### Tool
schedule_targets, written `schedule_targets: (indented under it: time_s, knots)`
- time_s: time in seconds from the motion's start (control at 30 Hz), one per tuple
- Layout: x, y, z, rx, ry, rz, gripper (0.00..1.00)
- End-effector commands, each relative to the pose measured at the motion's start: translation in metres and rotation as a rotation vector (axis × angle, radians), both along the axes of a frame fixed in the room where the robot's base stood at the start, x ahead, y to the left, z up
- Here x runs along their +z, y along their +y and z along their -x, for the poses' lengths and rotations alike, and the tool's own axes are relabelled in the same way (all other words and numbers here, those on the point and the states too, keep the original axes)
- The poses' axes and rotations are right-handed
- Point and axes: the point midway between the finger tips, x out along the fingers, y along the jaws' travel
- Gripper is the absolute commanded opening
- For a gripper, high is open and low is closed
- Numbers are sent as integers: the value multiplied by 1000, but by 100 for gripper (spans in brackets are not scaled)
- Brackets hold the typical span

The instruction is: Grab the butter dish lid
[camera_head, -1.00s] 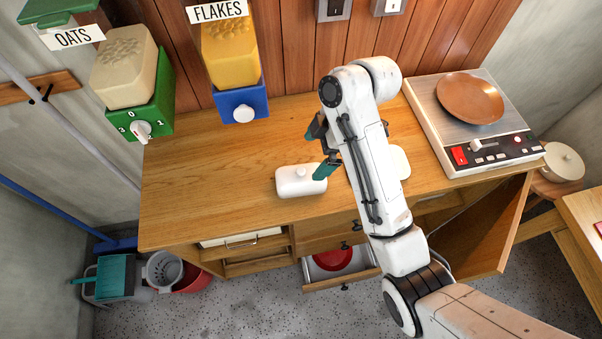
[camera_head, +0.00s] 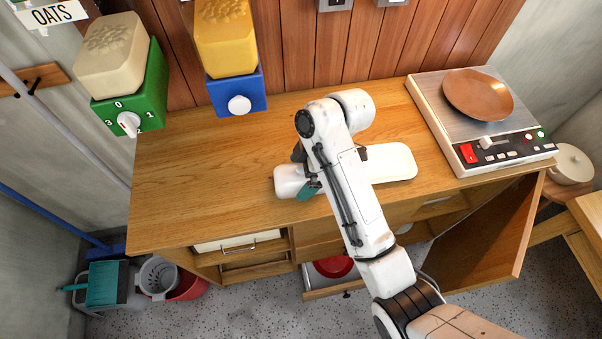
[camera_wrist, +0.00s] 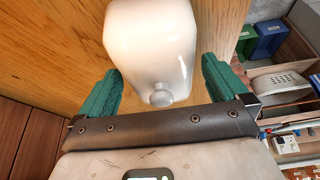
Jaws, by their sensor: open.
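The white butter dish lid (camera_head: 287,182) rests on the wooden counter (camera_head: 200,170), partly hidden behind my gripper (camera_head: 303,172) in the head view. In the wrist view the glossy lid (camera_wrist: 150,45), with its small round knob (camera_wrist: 161,95), shows between the two green fingers of my gripper (camera_wrist: 160,75). The fingers are open, one on each side of the lid, with a visible gap on both sides. A white, shallow dish (camera_head: 397,163), probably the butter dish base, lies to the right behind my arm.
A scale (camera_head: 470,120) with a brown plate (camera_head: 478,94) stands on the counter's right. Green (camera_head: 135,105) and blue (camera_head: 238,95) dispensers are mounted at the back left. A drawer (camera_head: 328,278) and a cabinet door (camera_head: 490,235) stand open below. The counter's left part is clear.

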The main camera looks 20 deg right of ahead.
Motion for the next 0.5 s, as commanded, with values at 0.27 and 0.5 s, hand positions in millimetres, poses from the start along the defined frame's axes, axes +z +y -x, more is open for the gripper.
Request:
schedule_targets:
  time_s: [0.27,0.5]
  knots:
    - [-7,2,0,0,-1,1,100]
    - [-7,2,0,0,-1,0,82]
